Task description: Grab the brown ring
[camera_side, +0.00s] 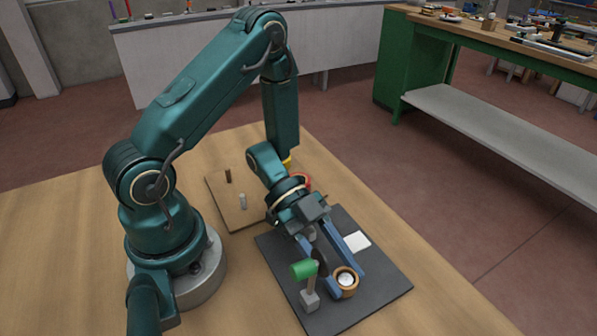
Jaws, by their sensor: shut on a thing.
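The brown ring (349,292) is at the front right part of the dark mat (385,283). A round white thing shows inside the ring's opening. My gripper (347,284) reaches down from the upper left with its two blue fingers, one on each side of the ring. The fingers are shut on the ring. Whether the ring touches the mat or is slightly raised, I cannot tell.
A white square (357,241) lies on the mat. A brown board (220,205) holds a dark peg (228,175) and a grey peg (243,201). A red ring (305,180) is partly hidden behind my arm.

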